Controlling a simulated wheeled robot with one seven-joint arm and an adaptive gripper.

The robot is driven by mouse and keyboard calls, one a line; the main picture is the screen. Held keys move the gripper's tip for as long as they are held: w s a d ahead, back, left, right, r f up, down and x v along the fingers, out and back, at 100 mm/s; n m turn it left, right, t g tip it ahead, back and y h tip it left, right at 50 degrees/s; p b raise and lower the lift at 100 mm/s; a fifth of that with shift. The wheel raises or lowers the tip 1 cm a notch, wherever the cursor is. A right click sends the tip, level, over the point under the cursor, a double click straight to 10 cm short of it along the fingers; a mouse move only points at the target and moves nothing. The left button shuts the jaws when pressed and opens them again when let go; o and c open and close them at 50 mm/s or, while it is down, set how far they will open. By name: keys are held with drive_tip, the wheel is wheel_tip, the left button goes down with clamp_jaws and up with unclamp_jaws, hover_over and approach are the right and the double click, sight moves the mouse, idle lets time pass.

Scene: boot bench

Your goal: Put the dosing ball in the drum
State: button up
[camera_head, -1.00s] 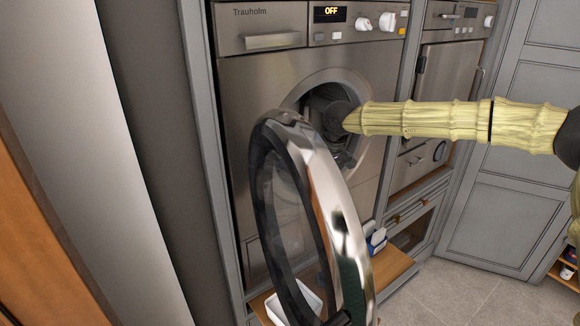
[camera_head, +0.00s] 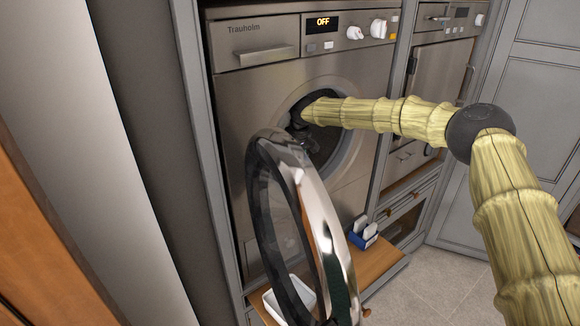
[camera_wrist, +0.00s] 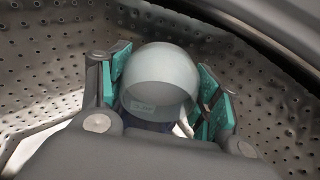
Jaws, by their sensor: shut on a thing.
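In the wrist view my gripper (camera_wrist: 162,98) is shut on the dosing ball (camera_wrist: 158,75), a pale translucent ball with a bluish lower part. Its teal pads press on both sides of the ball. The perforated metal wall of the drum (camera_wrist: 50,70) surrounds it. In the head view my arm reaches through the round opening of the washing machine (camera_head: 228,95), and my gripper (camera_head: 300,125) shows only as a dark shape in the opening. The ball is hidden there. Whether the ball touches the drum wall, I cannot tell.
The machine's round glass door (camera_head: 325,240) stands open in front, left of and below my arm. A wooden bench (camera_head: 375,265) below carries a white tray (camera_head: 270,305) and a blue-and-white box (camera_head: 362,232). A second appliance (camera_head: 437,75) stands at the right.

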drive_tip(key=shift+w+a, duration=0.1)
drive_tip(key=shift+w, duration=0.05)
wheel_tip(320, 180, down, 2)
drive_tip(key=p, duration=0.2)
drive_tip(key=shift+f+p, duration=0.1)
drive_tip(key=shift+p, duration=0.2)
drive_tip(key=shift+f, duration=0.65)
drive_tip(key=shift+f, duration=0.15)
drive_tip(key=o, duration=0.9)
